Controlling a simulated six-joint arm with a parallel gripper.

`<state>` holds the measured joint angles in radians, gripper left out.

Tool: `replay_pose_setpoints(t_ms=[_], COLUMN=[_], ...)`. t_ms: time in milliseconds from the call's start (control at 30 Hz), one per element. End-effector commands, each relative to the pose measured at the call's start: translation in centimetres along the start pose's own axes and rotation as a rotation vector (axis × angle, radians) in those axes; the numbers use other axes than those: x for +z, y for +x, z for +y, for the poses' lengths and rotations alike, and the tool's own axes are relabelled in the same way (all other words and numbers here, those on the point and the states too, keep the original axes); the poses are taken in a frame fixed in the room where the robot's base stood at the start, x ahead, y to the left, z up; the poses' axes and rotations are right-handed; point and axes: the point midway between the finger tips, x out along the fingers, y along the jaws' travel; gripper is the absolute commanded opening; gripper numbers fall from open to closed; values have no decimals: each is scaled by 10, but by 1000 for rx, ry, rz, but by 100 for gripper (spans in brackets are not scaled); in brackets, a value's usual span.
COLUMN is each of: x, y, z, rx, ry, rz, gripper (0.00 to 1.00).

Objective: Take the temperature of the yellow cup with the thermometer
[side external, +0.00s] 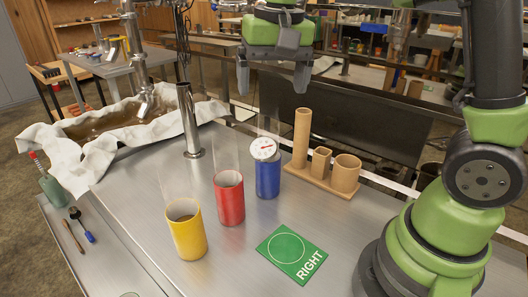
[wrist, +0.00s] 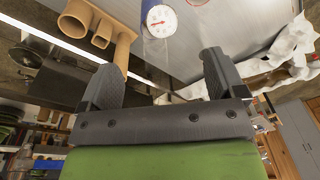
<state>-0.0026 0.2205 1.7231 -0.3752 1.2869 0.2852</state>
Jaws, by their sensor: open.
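The yellow cup (side external: 187,238) stands upright on the metal table, nearest the camera in the side view. The thermometer (side external: 264,149) has a round white dial with a red pointer and sits at the top of the blue cup (side external: 268,178); its stem is not clearly seen. The dial also shows at the top of the wrist view (wrist: 161,20). The red cup (side external: 229,198) stands between the yellow and blue cups. My gripper (side external: 272,84) is open and empty, above and behind the blue cup, apart from the thermometer. It also shows in the wrist view (wrist: 163,72).
A brown holder (side external: 322,165) with several tubes stands right of the blue cup. A green card marked RIGHT (side external: 291,254) lies in front. A metal post (side external: 190,125) and a cloth-lined basin (side external: 105,125) are at the left.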

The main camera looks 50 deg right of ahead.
Motion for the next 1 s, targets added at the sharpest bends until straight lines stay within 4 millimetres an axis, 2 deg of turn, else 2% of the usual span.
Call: replay_pose_setpoints(t_ms=[33,200,333,633,767,867,1000], x=[-11,-35,-43,-40,-39,-36,-28], y=[16,54,71,110,120,129,150], z=[-5,-13,-15,-7,-5,-3,1], rx=[44,157,202,217,215,215,217], ry=[24,96,126,135,134,134,134], rz=[-29,-82,-97,-104,-102,-103,-105], gripper=[89,89,89,89,89,89,89])
